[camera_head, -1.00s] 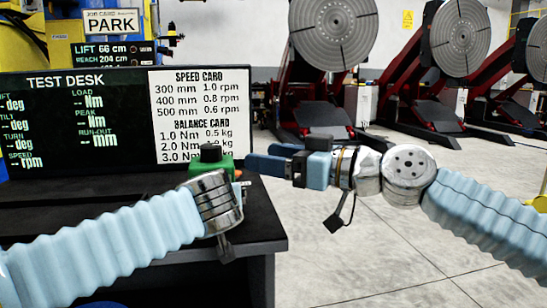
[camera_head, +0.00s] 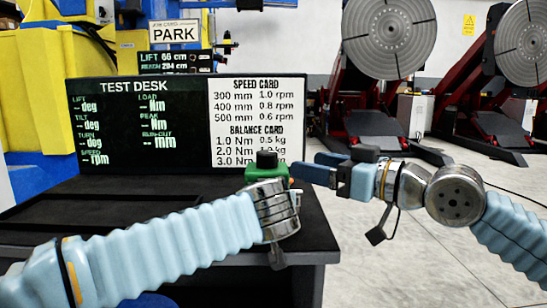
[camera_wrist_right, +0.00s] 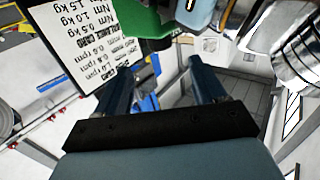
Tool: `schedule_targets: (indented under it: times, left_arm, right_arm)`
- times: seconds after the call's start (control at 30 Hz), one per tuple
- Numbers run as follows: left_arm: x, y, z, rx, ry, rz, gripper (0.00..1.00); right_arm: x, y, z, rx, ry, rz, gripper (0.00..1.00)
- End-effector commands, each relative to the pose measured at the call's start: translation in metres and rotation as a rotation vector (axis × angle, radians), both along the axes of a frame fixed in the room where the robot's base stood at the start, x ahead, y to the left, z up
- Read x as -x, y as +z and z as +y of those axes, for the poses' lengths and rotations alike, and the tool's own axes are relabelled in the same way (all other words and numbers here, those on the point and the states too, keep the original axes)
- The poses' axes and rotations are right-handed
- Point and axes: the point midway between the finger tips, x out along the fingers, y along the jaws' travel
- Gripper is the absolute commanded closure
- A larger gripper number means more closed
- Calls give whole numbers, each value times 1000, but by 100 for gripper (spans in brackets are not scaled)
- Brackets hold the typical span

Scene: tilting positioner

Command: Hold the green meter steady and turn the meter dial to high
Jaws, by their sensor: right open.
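The green meter (camera_head: 262,175) stands at the right end of the dark desk, in front of the cards. Its black dial knob (camera_head: 266,159) is on top. The meter's green body also shows at the top of the right wrist view (camera_wrist_right: 140,17). My left wrist is right in front of the meter in the head view and hides its lower part. My left gripper's fingers are hidden, so its hold cannot be seen. My right gripper (camera_head: 310,167) is open and empty, just right of the meter, fingers pointing left. Its two spread fingers show in the right wrist view (camera_wrist_right: 160,78).
The test desk screen (camera_head: 138,125) and white speed and balance card (camera_head: 257,120) stand behind the meter. The desk top (camera_head: 100,190) is mostly bare at left. Large tilting positioners (camera_head: 390,40) stand farther back right, with open floor (camera_head: 380,270) before them.

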Motion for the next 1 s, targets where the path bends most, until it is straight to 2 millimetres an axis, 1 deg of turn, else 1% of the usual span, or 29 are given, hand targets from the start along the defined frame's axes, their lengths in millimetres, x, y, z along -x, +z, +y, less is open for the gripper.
schedule_targets:
  times: [0.03, 0.2, 0.43, 0.67, 0.93, 0.97, 1.0]
  left_arm:
    - [0, 1, 0, 0, 0, -1, 54]
    - [0, 1, 0, 0, 0, -1, 54]
    - [0, 1, 0, 0, 0, -1, 54]
    - [0, 1, 0, 0, 0, -1, 54]
    - [0, 0, 0, 0, 0, -1, 54]
    - [0, 0, 0, 0, 0, -1, 54]
    - [0, 0, 0, 0, 0, -1, 54]
  right_arm:
    - [-5, 1, 9, 2, 4, -2, 30]
    - [-26, 1, 36, 0, 5, -2, 30]
    - [-50, 1, 64, 0, 3, -2, 30]
    - [-61, 1, 75, 0, 1, -1, 30]
    - [-63, 0, 76, 1, -1, -1, 30]
    - [-62, 0, 76, 1, -1, -1, 32]
    - [-62, 0, 76, 1, 0, -1, 38]
